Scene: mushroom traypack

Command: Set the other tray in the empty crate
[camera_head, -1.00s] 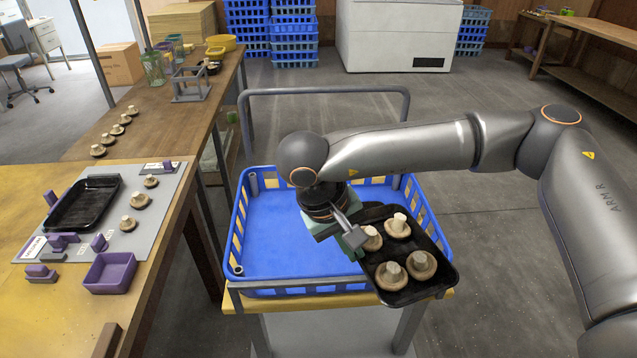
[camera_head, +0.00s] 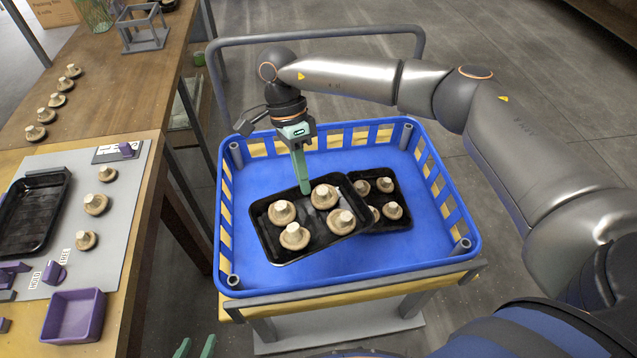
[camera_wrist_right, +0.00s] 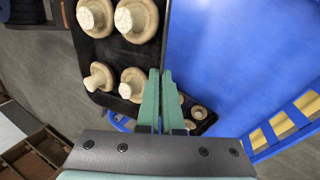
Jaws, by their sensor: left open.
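A black tray (camera_head: 276,251) with several mushrooms is at the right gripper, over the blue crate (camera_head: 350,284). It looks larger and higher than a second black tray (camera_head: 404,224) with mushrooms inside the crate, and overlaps its left part. My right gripper (camera_head: 305,188) is shut on the nearer tray's far edge; the wrist view shows its fingers (camera_wrist_right: 157,75) close together beside that tray (camera_wrist_right: 100,48). Whether the held tray touches anything below is hidden. My left gripper (camera_head: 195,348) shows only its green fingertips, apart and empty, at the bottom edge.
The wooden table (camera_head: 120,255) on the left holds an empty black tray (camera_head: 30,215), loose mushrooms and a purple bin (camera_head: 75,316). The crate stands on a cart with a grey handle (camera_head: 320,34). The crate's left floor is clear.

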